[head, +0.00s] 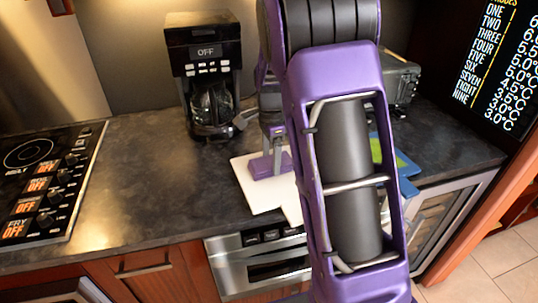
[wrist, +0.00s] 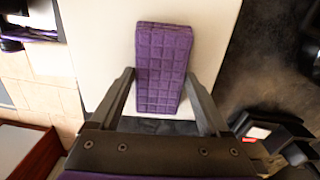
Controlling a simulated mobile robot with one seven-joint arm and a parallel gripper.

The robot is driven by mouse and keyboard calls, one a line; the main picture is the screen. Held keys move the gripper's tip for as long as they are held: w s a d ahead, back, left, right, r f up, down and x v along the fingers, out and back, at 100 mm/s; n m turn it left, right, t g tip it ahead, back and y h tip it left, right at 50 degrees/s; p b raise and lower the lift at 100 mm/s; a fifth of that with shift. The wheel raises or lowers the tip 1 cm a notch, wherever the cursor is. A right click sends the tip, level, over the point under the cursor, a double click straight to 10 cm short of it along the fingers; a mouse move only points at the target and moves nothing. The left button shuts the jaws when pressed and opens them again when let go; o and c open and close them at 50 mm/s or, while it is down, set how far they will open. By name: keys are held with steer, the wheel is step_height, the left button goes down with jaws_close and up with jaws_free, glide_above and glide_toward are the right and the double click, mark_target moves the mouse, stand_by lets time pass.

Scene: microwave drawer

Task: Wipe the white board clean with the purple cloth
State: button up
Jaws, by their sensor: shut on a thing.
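The purple cloth (wrist: 163,60) looks like a thick quilted block. It lies on the white board in the wrist view, between the two fingers of my gripper (wrist: 161,78). My gripper is shut on it, gripping its sides near its lower half. In the head view the cloth (head: 264,167) sits on the left part of the white board (head: 262,197), with my gripper (head: 277,153) over it. The board (wrist: 98,45) lies flat on the counter. My arm hides its right part in the head view. I see no clear marks on the visible board.
A black coffee maker (head: 205,70) stands behind the board on the dark counter (head: 140,190). A stove panel (head: 45,180) is at the left. A blue-green item (head: 404,165) and a grey appliance (head: 402,80) are partly behind my arm. Counter left of the board is clear.

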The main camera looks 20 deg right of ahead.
mark_target(262, 165)
steer(key=shift+s+d, duration=0.15)
steer(key=shift+s, duration=1.5)
steer(key=shift+s+d, duration=0.2)
steer(key=shift+s, duration=1.4)
steer(key=shift+s+d, duration=0.15)
steer(key=shift+s, duration=1.5)
steer(key=shift+s+a+f, duration=0.1)
steer(key=shift+s+a, duration=0.05)
steer(key=shift+a, duration=1.3)
steer(key=shift+w+a+p, duration=0.15)
steer(key=shift+w+p, duration=0.05)
steer(key=shift+w, duration=0.4)
steer(key=shift+w+a+p, duration=0.15)
steer(key=shift+w+p, duration=0.05)
steer(key=shift+w, duration=0.35)
steer(key=shift+w+r+p, duration=0.2)
steer(key=shift+w+p, duration=0.1)
steer(key=shift+w, duration=0.8)
steer(key=shift+w+a+f, duration=0.1)
steer(key=shift+w, duration=1)
steer(key=shift+w+a+f, duration=0.1)
steer(key=shift+w, duration=1)
steer(key=shift+w+a, duration=0.15)
steer(key=shift+w, duration=1.55)
steer(key=shift+w+a, duration=0.15)
steer(key=shift+w, duration=1.5)
step_height(262, 165, up, 8)
